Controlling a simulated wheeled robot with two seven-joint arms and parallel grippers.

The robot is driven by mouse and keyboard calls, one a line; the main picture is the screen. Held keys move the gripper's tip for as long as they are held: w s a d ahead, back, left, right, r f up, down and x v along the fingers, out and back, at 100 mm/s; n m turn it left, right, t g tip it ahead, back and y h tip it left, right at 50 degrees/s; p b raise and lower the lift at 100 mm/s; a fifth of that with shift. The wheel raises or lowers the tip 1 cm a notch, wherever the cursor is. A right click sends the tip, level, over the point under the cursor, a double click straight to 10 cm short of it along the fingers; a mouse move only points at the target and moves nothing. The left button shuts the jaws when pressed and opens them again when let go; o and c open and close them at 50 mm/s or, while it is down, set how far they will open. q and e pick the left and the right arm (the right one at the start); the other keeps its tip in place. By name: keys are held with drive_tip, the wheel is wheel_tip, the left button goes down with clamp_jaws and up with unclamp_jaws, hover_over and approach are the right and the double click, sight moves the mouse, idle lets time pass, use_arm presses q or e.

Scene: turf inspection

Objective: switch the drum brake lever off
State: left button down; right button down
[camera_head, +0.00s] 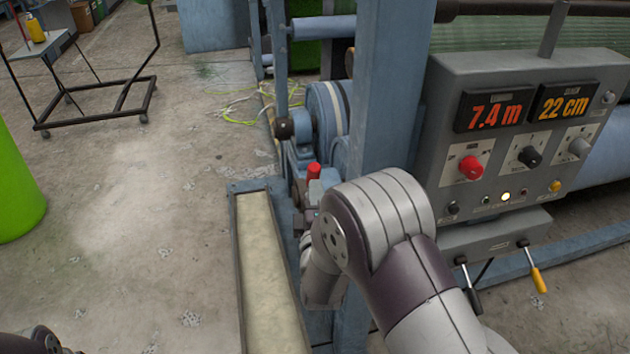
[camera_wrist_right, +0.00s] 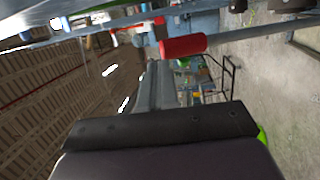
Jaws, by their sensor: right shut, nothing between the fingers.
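The drum brake lever has a red cylindrical grip (camera_head: 314,171) and stands up beside the blue-grey drum machinery, left of the blue post. Its red grip also shows in the right wrist view (camera_wrist_right: 183,46), beyond the gripper and apart from it in the picture. My right gripper (camera_head: 306,214) is just below the red grip in the head view, partly hidden by my own wrist. It is shut with nothing in it. I cannot tell whether it touches the lever's shaft. The lever's lower part is hidden. My left gripper is out of view.
A grey control box (camera_head: 520,150) with two displays, knobs and a lit lamp stands right of the blue post (camera_head: 385,90). Two small levers hang below it. A cream-topped beam (camera_head: 265,280) runs along the floor.

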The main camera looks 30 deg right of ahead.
sight(314, 172)
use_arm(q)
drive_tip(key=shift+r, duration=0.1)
use_arm(e)
drive_tip(key=shift+x, duration=1.55)
